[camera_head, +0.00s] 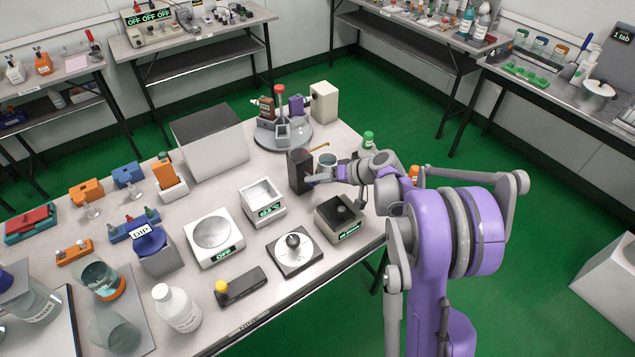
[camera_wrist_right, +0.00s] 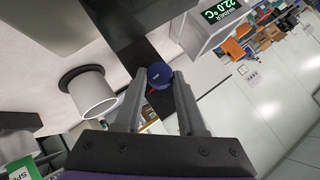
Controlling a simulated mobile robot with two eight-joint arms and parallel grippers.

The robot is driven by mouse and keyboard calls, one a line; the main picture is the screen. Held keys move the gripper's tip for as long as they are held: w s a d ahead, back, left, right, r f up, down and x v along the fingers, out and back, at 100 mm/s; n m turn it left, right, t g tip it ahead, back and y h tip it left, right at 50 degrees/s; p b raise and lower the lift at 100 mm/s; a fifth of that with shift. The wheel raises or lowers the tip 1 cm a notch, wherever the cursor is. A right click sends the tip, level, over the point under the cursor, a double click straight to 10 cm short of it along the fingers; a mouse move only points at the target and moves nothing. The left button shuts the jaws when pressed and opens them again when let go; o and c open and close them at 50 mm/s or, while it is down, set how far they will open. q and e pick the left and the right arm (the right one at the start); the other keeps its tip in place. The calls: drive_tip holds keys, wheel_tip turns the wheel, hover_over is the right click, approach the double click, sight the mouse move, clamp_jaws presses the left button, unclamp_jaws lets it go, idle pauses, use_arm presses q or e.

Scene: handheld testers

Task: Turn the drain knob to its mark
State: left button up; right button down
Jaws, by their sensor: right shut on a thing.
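The blue drain knob (camera_wrist_right: 160,75) shows between my right fingertips in the right wrist view, in front of a black block. A small pale mark shows on its face. My right gripper (camera_wrist_right: 161,80) is shut on the knob. In the head view my right gripper (camera_head: 311,179) reaches in from the right to the side of the upright black block (camera_head: 299,168). The knob is hidden there by the fingers. I cannot make out the mark it turns to or the angle it stands at. My left gripper is not in view.
A cup (camera_head: 327,159) stands just behind the gripper. A white device with a temperature display (camera_head: 263,203) and a black-topped box (camera_head: 340,217) stand close in front. A round stand (camera_head: 283,136) is behind. The table's right edge lies under my arm.

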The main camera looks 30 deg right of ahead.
drive_tip(key=shift+d+f+m+y+b, duration=0.1)
drive_tip(key=shift+m+y+b, duration=0.2)
drive_tip(key=shift+y, duration=0.1)
idle(0.3)
drive_tip(key=c, duration=0.5)
unclamp_jaws()
drive_tip(key=v, duration=1)
drive_tip(key=shift+s+d, duration=0.3)
drive_tip(key=shift+a, duration=0.1)
